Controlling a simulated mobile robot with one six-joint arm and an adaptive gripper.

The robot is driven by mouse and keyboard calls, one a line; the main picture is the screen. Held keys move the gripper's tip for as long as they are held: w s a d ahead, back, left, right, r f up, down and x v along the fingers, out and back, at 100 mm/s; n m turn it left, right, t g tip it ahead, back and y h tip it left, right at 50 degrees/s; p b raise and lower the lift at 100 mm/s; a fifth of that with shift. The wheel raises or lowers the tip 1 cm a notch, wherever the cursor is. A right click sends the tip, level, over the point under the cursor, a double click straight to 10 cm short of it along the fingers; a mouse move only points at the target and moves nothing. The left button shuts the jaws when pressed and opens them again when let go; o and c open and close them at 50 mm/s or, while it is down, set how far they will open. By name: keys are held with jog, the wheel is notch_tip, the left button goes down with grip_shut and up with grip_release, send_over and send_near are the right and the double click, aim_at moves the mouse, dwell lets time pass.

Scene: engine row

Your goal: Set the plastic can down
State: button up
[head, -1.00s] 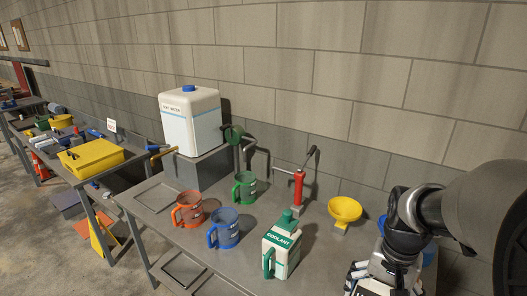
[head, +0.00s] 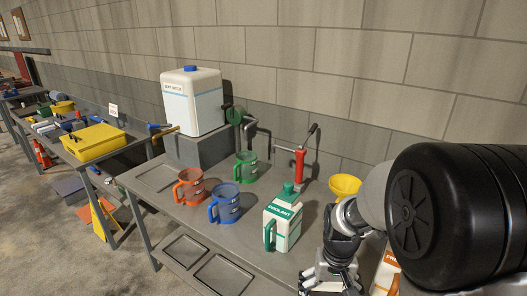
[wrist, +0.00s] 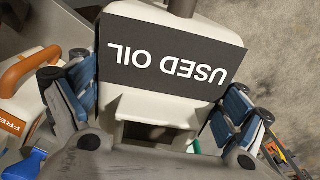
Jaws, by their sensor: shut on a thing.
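The plastic can (wrist: 170,65) is white with a black "USED OIL" label, upside down in the wrist view. My gripper (wrist: 155,115) has a blue-padded finger on each side of it and is shut on it. In the head view my gripper (head: 331,272) is low at the bottom edge, right of the coolant jug. Only a pale sliver shows under the fingers there. The can's base and any contact with a surface are hidden.
A white can with an orange handle (wrist: 28,85) stands close beside my gripper. The coolant jug (head: 283,222), a blue mug (head: 225,205) and a yellow funnel (head: 344,185) are on the bench. Two empty trays (head: 222,272) lie at the front left.

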jog(key=a+f, duration=0.1)
jog(key=a+f+n, duration=0.1)
jog(key=shift+w+f, duration=0.2)
jog(key=shift+f, duration=0.2)
jog(key=shift+d, duration=0.1)
dwell(0.4)
